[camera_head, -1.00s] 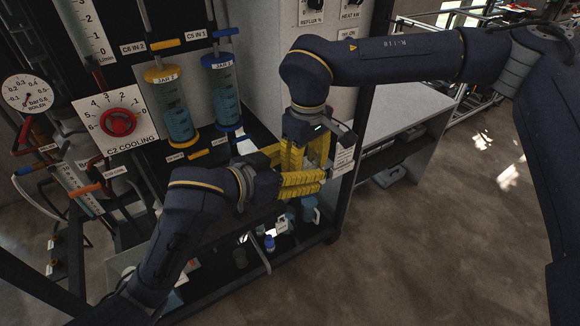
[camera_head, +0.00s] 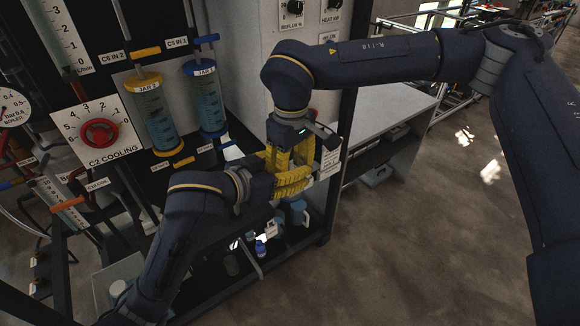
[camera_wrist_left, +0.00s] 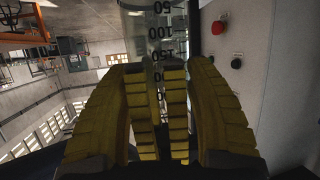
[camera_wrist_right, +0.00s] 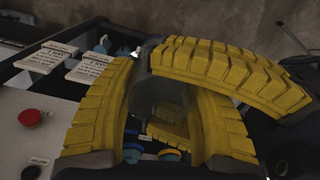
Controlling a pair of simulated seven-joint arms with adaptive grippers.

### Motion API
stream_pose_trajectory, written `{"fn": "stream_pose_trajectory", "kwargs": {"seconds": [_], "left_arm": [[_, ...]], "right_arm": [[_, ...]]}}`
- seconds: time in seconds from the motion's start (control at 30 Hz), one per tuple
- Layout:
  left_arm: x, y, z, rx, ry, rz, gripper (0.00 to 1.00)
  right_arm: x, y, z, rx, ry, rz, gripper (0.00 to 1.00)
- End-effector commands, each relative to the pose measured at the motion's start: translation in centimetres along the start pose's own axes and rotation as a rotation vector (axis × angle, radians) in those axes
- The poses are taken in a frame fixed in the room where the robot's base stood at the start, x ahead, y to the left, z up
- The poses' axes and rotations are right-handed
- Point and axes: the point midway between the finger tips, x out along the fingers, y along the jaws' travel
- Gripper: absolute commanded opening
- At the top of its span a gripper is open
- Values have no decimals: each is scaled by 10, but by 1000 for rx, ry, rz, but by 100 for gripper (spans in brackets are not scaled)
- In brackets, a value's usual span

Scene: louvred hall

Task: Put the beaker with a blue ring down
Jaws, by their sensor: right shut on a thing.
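A clear beaker with dark graduation marks (camera_wrist_left: 155,38) is between the yellow fingers in the left wrist view. Its blue ring does not show. My right gripper (camera_head: 290,165) points down from above and is shut on the beaker; its fingers flank the clear glass (camera_wrist_right: 152,85) in the right wrist view. My left gripper (camera_head: 308,178) comes in from the left, its fingers crossing the right ones. The left fingers (camera_wrist_left: 163,70) stand apart on either side of the beaker and look open. In the head view the fingers hide the beaker.
Below the grippers, a dark rack shelf holds a small blue-capped bottle (camera_head: 260,248) and a larger blue vessel (camera_head: 297,213). Tall jars (camera_head: 207,98) and the cooling panel (camera_head: 100,132) stand at left.

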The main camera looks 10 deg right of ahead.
Motion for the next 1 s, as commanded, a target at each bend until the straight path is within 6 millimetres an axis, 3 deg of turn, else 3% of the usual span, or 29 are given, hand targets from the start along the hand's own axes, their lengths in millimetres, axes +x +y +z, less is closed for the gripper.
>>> {"fn": "stream_pose_trajectory", "kwargs": {"seconds": [0.17, 0.2, 0.4, 0.77, 1.0], "left_arm": [[0, 6, -1, -1, 4, 15, 24], [0, 6, -1, -1, 5, 16, 19], [0, 5, -1, -1, 4, 13, 19], [0, 4, -1, 0, 3, 9, 19], [0, 3, -1, 0, 3, 9, 19]], "right_arm": [[-1, 1, -3, -1, 9, 2, 23], [-1, 1, -3, -1, 10, 2, 56], [-1, 1, -3, 0, 8, 2, 79], [-5, 1, -2, 0, 7, 2, 79], [-36, 1, -2, 0, 9, 4, 79]]}}
